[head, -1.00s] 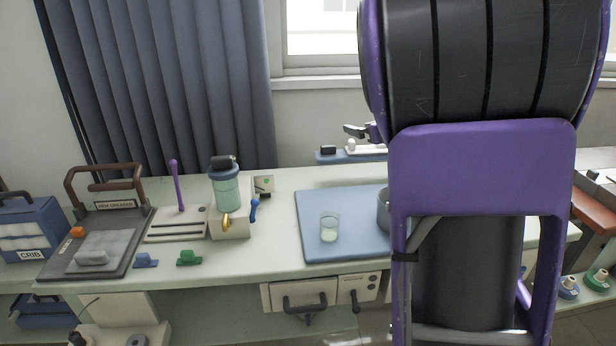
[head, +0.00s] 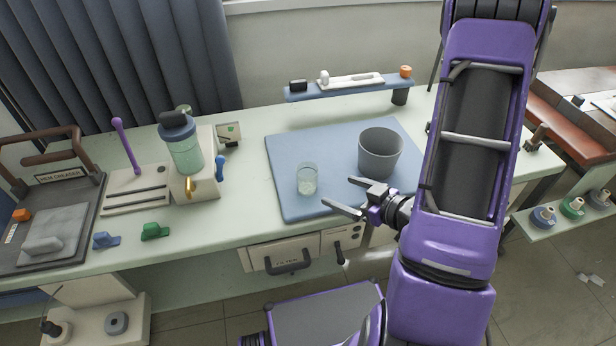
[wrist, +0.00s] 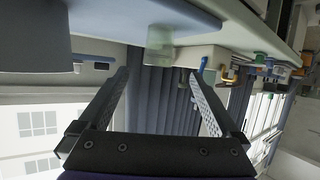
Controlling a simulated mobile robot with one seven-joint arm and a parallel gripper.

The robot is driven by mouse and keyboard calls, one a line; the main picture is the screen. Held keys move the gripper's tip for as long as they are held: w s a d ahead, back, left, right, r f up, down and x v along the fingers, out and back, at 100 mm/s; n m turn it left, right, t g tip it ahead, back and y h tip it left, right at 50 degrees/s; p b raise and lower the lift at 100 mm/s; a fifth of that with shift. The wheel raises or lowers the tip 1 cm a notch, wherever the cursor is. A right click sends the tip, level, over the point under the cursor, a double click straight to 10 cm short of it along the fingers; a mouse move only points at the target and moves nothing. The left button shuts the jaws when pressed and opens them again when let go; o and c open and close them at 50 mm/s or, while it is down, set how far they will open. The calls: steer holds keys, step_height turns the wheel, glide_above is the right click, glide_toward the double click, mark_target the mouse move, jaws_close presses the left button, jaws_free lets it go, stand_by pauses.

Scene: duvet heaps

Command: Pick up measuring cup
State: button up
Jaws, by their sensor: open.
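The measuring cup looks to be the small clear glass cup (head: 307,179) standing upright on the blue mat (head: 290,150), with pale contents low inside. It also shows in the wrist view (wrist: 160,38), upside down there and beyond the fingers. My gripper (head: 352,194) is open and empty in the head view, right of and nearer than the cup, by the mat's front edge, apart from it. In the wrist view the two fingers (wrist: 163,90) are spread wide with nothing between them close by.
A grey pot (head: 380,155) stands on the mat right of the cup, close behind my gripper. A blender-like jar (head: 184,150) on a cream base stands to the left. A raised blue shelf (head: 350,88) is behind the mat.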

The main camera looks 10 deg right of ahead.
mark_target(314, 181)
steer(key=b+x, duration=0.3)
steer(key=x, duration=0.8)
steer(key=shift+w+a+f+b, duration=0.15)
steer(key=shift+b, duration=0.25)
steer(key=shift+x, duration=2.75)
steer(key=c, duration=1.5)
